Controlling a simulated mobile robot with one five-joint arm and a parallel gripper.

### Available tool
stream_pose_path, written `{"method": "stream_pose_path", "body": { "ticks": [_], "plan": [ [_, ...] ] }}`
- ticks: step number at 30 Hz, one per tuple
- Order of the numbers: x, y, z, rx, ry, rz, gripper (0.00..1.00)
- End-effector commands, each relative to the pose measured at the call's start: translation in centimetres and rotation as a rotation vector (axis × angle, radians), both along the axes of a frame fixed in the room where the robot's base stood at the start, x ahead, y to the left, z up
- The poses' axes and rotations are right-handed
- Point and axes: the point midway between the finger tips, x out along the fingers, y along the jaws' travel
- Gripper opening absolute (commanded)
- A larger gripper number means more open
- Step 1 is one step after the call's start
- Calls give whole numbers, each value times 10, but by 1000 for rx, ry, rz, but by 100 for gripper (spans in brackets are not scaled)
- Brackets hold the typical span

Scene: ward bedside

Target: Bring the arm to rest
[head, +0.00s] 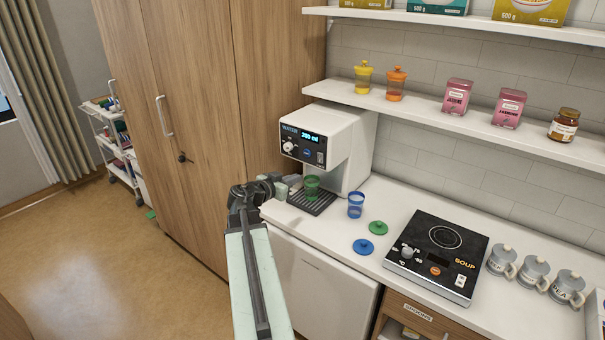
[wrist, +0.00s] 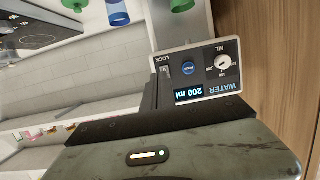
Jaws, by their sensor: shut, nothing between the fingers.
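My arm reaches up from the bottom of the head view, and my gripper (head: 292,182) is at its end, in front of the water dispenser (head: 338,135). The gripper is shut and empty, just left of a green cup (head: 312,187) on the dispenser's drip tray. I cannot tell whether it touches the cup or the machine. In the wrist view the picture is turned over; my gripper (wrist: 150,98) points toward the dispenser's panel (wrist: 200,75), which reads 200 ml.
A blue cup (head: 356,206), a green lid (head: 378,227) and a blue lid (head: 363,246) are on the counter. A hot plate (head: 437,250) and several labelled mugs (head: 534,270) stand to the right.

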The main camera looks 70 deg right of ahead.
Motion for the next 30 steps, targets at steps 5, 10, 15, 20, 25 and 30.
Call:
{"method": "stream_pose_path", "body": {
  "ticks": [5, 10, 15, 20, 25, 30],
  "plan": [
    [3, 11, 0, 0, 1, 0, 0],
    [3, 11, 0, 0, 1, 0, 0],
    [3, 11, 0, 0, 1, 0, 0],
    [5, 12, 0, 0, 1, 3, 0],
    [67, 43, -3, 0, 1, 101, 0],
    [185, 132, -16, 34, -29, 303, 0]
  ]
}}
